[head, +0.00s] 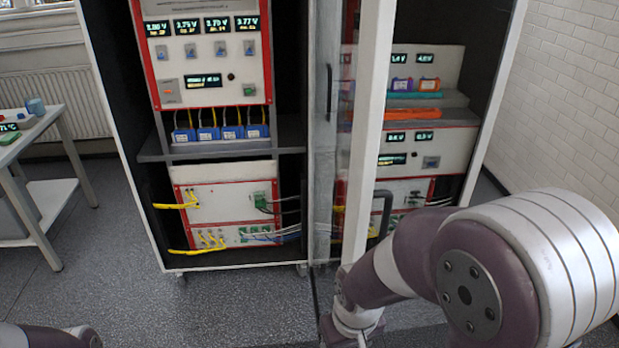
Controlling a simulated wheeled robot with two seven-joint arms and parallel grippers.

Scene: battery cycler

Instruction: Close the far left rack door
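The rack's left bay (222,168) stands open, its shelves and instruments uncovered. Near the middle of the head view, a narrow grey-framed glass door (322,190) stands swung out, seen nearly edge-on, with a dark handle (328,88). Beside it a white-framed panel (368,130) also stands out towards me, with a dark curved handle (380,215) low down. I cannot tell for sure which bay each belongs to. My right arm comes in from the right, its wrist low in front of the doors. Neither gripper's fingers show.
The right bay (428,105) shows instruments behind and beside the white-framed panel. A small table (38,130) with items stands at the left, near a radiator (45,95). A white brick wall (570,90) is at the right. Floor in front of the left bay is clear.

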